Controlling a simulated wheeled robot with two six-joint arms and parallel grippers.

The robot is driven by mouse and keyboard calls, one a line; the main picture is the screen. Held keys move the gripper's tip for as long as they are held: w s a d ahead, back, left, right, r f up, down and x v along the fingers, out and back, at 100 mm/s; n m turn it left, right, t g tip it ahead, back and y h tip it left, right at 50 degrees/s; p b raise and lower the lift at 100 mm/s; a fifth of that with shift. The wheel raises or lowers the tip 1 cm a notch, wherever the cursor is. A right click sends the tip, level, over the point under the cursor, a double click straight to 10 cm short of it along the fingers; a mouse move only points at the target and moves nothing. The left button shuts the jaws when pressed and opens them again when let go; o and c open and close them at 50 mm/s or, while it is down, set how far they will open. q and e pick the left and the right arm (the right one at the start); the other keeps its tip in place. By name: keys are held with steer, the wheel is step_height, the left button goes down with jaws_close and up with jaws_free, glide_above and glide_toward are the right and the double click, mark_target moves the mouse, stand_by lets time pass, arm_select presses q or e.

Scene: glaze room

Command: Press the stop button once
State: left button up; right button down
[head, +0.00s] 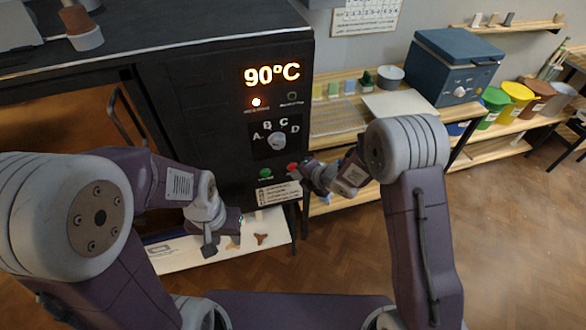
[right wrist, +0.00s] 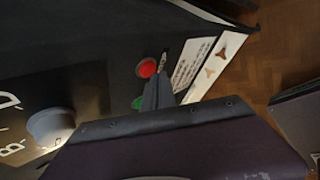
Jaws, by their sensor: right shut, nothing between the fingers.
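The red button (head: 292,167) sits low on the black front of the kiln, right of a green button (head: 265,173). Its small label is too small to read.
The kiln's dial (head: 278,140) is marked A to D, under a lit display (head: 272,74) reading 90°C. A printed notice (head: 278,193) is below the buttons. A wooden shelf (head: 340,118) and a blue box (head: 452,68) stand to the right.

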steer(key=shift+w+a, duration=0.15)
steer(key=shift+w, duration=0.25)
stand_by(0.4)
stand_by(0.4)
steer(key=shift+s+d+b, duration=0.3)
steer(key=shift+s+b, duration=0.2)
steer(key=shift+s, duration=0.3)
steer(key=s+b, duration=0.1)
steer(key=s+d, duration=0.1)
steer(key=s, duration=0.1)
steer(key=s+b, duration=0.1)
steer(key=shift+s+d+b, duration=0.25)
steer(key=shift+s+b, duration=0.05)
steer(key=shift+s, duration=0.1)
